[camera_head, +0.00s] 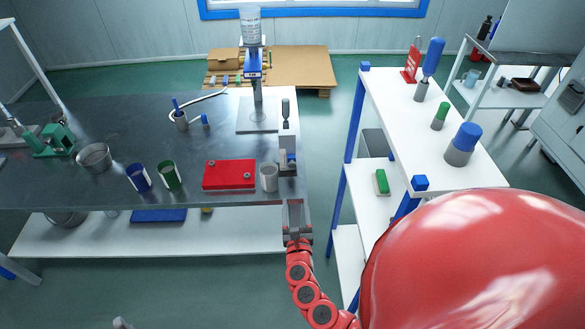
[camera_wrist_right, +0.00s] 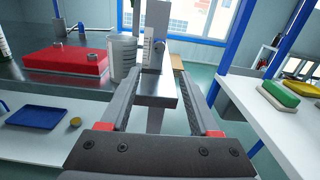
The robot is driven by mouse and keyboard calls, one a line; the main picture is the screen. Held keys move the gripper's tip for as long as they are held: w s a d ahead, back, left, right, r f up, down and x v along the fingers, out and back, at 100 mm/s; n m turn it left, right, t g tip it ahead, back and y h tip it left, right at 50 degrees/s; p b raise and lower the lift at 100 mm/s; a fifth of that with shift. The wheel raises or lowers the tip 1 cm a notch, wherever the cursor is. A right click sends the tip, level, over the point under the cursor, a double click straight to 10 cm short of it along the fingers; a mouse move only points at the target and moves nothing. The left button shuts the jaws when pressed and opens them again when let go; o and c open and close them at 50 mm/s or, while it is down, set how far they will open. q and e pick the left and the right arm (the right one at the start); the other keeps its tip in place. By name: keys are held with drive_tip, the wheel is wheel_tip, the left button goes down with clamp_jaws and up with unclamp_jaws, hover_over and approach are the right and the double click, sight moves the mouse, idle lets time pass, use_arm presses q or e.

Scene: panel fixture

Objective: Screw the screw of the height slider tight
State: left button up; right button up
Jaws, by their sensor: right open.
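My right gripper (camera_head: 296,204) is open and empty, just in front of the table's front edge. In the right wrist view its two fingers (camera_wrist_right: 158,82) point toward the fixture, apart from the post.
A clear beaker (camera_head: 269,177) and a red block (camera_head: 229,174) stand left of the fixture. A taller stand with a blue holder (camera_head: 253,66) is farther back. A white shelf (camera_head: 400,110) is at right, with a floor gap between it and the table.

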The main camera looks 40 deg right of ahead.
sight(292, 166)
drive_tip(key=x, duration=1.5)
drive_tip(key=shift+w, duration=0.1)
clamp_jaws()
